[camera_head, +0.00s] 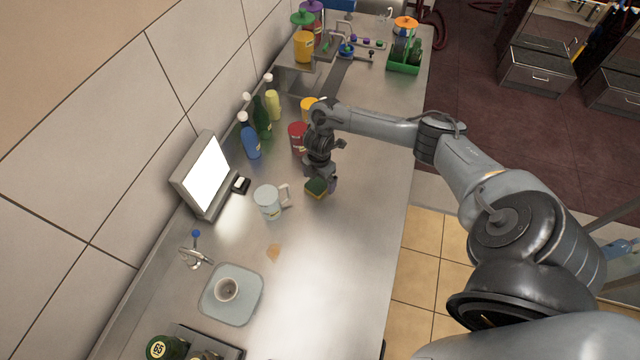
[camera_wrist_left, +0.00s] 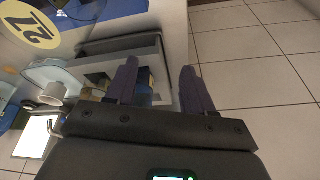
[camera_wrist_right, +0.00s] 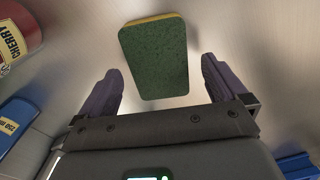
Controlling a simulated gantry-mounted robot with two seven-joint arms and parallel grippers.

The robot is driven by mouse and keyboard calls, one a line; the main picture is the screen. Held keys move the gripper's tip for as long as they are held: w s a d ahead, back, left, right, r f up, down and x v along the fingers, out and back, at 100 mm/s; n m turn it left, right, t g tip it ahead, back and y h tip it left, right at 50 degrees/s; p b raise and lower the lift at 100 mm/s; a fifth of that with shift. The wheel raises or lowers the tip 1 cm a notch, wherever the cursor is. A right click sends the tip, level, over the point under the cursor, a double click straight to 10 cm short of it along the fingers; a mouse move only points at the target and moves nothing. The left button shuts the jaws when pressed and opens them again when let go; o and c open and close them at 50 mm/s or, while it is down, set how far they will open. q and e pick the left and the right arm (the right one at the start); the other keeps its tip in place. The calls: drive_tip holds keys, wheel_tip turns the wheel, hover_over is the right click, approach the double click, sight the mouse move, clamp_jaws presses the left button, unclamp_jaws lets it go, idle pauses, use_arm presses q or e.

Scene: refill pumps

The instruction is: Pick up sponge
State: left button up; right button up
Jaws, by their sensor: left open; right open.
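The sponge (camera_head: 316,188) is green with a yellow layer and rests on the metal counter near the middle of the head view. In the right wrist view the sponge (camera_wrist_right: 154,58) shows its green face, ahead of and between the open fingers. My right gripper (camera_head: 324,184) is right at the sponge in the head view, pointing down. In the right wrist view my right gripper (camera_wrist_right: 162,85) is open, with no finger seen touching the sponge. My left gripper (camera_wrist_left: 160,80) is open and empty in the left wrist view, away from the sponge.
Bottles (camera_head: 250,137) line the wall beside a lit screen (camera_head: 207,171). The counter's right side is clear.

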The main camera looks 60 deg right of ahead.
sight(322, 183)
drive_tip(key=shift+f, duration=0.4)
drive_tip(key=c, duration=1.2)
drive_tip(key=shift+r, duration=0.15)
drive_tip(key=shift+r, duration=0.45)
drive_tip(key=r, duration=0.3)
drive_tip(key=shift+s+d+r, duration=0.15)
drive_tip(key=shift+s+r, duration=0.05)
drive_tip(key=shift+s, duration=0.15)
drive_tip(key=s+r, duration=0.6)
drive_tip(key=s, duration=0.4)
drive_tip(key=shift+s+d+r, duration=0.25)
drive_tip(key=shift+s+d, duration=0.15)
drive_tip(key=shift+d, duration=0.05)
